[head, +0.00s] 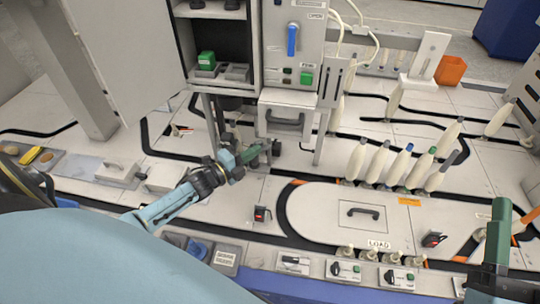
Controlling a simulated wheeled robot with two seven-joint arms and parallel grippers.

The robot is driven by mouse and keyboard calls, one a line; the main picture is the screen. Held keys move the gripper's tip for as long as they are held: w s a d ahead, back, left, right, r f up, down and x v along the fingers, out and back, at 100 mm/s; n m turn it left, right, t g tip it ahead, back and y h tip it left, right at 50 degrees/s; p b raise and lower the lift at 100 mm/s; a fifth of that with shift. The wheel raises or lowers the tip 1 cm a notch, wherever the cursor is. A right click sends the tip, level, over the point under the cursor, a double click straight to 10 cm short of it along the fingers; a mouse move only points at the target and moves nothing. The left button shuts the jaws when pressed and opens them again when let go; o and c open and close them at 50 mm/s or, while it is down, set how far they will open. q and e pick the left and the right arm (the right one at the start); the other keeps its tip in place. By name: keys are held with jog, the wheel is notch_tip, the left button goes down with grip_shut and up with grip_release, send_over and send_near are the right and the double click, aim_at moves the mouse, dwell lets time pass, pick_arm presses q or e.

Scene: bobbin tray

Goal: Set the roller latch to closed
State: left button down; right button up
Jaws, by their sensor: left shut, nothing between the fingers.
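No part in the head view can be read for certain as the roller latch. A blue lever handle (292,38) stands upright on the grey control box at the top. Small black rotary switches sit on plates along the front edge, one at the left (292,262), one in the middle (343,270) and one at the right (398,278); their labels are too small to read. My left gripper (274,148) is shut and empty, below the cabinet and in front of a grey-handled box (287,122). My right gripper (501,208) shows at the lower right edge; its jaw state is unclear.
Several cream bobbins (378,162) stand in a row right of centre. A plate with a black handle (362,212) lies in front, above a LOAD label. An open cabinet (220,98) and an orange bin (450,70) stand at the back.

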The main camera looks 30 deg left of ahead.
pick_arm(q)
jog(key=a, duration=0.1)
jog(key=w+a+b, duration=0.1)
jog(key=a, duration=0.1)
jog(key=shift+w+a, duration=0.2)
jog(key=shift+w+a+r+b, duration=0.1)
jog(key=shift+w+a+b, duration=0.05)
jog(key=shift+a+b, duration=0.15)
pick_arm(e)
jog(key=s+t, duration=0.1)
jog(key=d+r+t, duration=0.1)
jog(key=shift+s+r+t+y, duration=0.3)
jog(key=shift+s+y, duration=0.1)
pick_arm(q)
jog(key=shift+w+a+r, duration=0.15)
jog(key=shift+r, duration=0.1)
jog(key=s+a+p, duration=0.3)
jog(key=s+a, duration=0.3)
jog(key=s, duration=0.4)
jog(key=shift+s+f, duration=0.15)
jog(key=shift+f, duration=0.25)
pick_arm(e)
notch_tip(320, 180, down, 6)
jog(key=w+g+h, duration=0.1)
jog(key=w+g, duration=0.1)
jog(key=g, duration=0.3)
jog(key=shift+a+g+h, duration=0.3)
jog(key=shift+a, duration=0.15)
